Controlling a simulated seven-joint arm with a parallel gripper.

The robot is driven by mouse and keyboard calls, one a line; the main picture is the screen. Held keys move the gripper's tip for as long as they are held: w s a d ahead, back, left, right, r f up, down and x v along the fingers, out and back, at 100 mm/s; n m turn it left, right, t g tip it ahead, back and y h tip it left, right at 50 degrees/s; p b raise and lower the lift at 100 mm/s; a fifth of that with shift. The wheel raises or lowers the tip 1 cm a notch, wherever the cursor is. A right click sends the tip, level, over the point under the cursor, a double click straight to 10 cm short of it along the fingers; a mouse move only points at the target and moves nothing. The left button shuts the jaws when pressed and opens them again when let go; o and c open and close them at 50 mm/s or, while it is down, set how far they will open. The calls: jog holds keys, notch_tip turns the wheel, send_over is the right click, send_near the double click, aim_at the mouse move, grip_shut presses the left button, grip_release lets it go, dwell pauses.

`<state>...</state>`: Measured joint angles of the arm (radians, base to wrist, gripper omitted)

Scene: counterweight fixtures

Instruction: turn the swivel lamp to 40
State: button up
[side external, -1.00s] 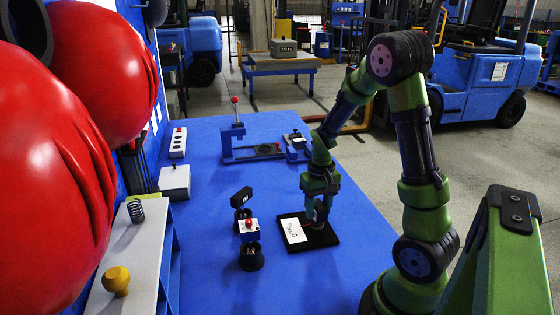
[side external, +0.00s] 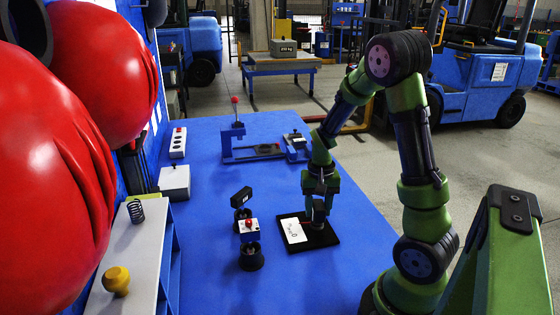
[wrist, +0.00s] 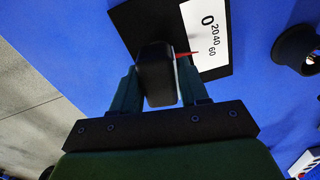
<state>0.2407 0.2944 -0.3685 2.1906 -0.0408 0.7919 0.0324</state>
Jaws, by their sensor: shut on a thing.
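The swivel lamp has a black block-like head (wrist: 156,72) above a black base plate (side external: 328,239). My gripper (side external: 318,206) is shut on the head, with one finger on either side in the wrist view (wrist: 158,88). A white scale card (side external: 293,230) lies on the plate; in the wrist view the card (wrist: 207,70) shows 0, 20, 40 and 60. A thin red pointer (wrist: 188,53) sticks out from beside the head, and its tip lies near the 60; the exact reading is unclear. My gripper hides most of the lamp in the side view.
A blue fixture with a red-knobbed lever (side external: 235,125) stands farther back. The blue table (side external: 330,285) is clear in front.

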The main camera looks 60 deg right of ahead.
aim_at(316, 204)
jog(key=o, duration=0.9)
notch_tip(316, 204, up, 17)
jog(key=shift+w, duration=0.1)
jog(key=s+a+r+n+t+y, duration=0.1)
jog(key=s+a+n+t, duration=0.1)
jog(key=a, duration=0.8)
jog(key=s+a+r+n+t+y, duration=0.1)
jog(key=a+n+t, duration=0.4)
jog(key=a, duration=0.6)
jog(key=shift+s+r, duration=0.15)
jog(key=shift+s, duration=0.35)
